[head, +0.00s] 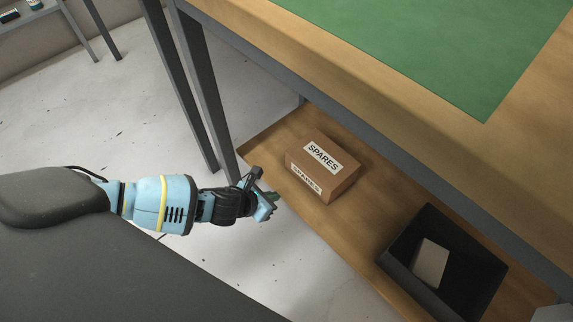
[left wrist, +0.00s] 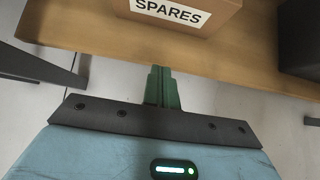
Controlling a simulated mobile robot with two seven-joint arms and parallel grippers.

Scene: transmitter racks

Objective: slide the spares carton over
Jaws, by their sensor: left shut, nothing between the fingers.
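The spares carton (head: 321,169) is a brown box with white SPARES labels on its top and front. It sits on the wooden lower shelf (head: 269,143) under the bench. In the left wrist view the carton (left wrist: 178,22) is at the top, cut off by the frame edge. My left gripper (head: 272,199) is just off the shelf's front edge, to the left of the carton and apart from it. Its green fingers (left wrist: 162,86) are shut with nothing between them and point toward the shelf and carton. My right gripper is not in view.
A black open bin (head: 400,252) with a pale block (head: 431,263) inside stands on the shelf to the right of the carton. Grey bench legs (head: 205,90) rise left of the shelf. The benchtop with a green mat (head: 440,45) overhangs the shelf. Bare shelf lies between carton and bin.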

